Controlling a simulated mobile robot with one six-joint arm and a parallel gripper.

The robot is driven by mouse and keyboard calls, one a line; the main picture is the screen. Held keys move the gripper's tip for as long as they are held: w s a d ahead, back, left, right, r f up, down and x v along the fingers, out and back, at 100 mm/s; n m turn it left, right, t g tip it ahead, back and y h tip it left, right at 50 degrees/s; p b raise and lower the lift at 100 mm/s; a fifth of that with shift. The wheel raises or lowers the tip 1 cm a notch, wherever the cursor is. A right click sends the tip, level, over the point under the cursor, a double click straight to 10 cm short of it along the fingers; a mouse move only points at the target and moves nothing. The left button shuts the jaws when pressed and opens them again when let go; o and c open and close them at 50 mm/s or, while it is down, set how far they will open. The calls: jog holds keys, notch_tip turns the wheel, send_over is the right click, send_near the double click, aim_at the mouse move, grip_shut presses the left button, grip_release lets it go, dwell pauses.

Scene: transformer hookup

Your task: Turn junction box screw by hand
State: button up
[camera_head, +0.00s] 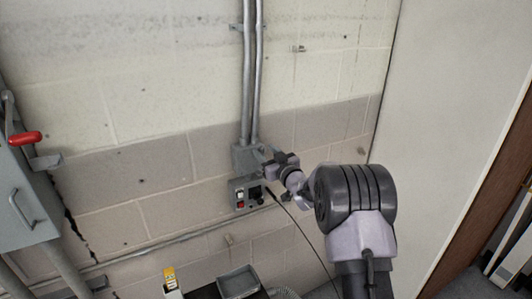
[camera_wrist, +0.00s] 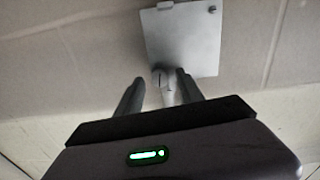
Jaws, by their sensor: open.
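The grey junction box (camera_head: 241,158) is on the wall at the foot of two vertical conduits in the head view, partly hidden by my gripper (camera_head: 268,164). In the wrist view its flat square cover (camera_wrist: 182,40) fills the upper middle. A round slotted screw (camera_wrist: 158,77) shows at the cover's lower left corner. My gripper (camera_wrist: 159,80) is open, with one finger on each side of this screw and a gap visible to its left. Whether the right finger touches it I cannot tell. Another screw (camera_wrist: 212,9) sits at the cover's upper right corner.
A small control box (camera_head: 246,194) with switches and a black cable is just below the junction box. Two conduits (camera_head: 252,75) run up the wall. A grey cabinet with a red-handled lever (camera_head: 25,138) is at far left. A grey tray (camera_head: 238,283) lies below.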

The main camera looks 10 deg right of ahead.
grip_shut()
jog(key=shift+f+b, duration=0.1)
jog(key=shift+b, duration=0.3)
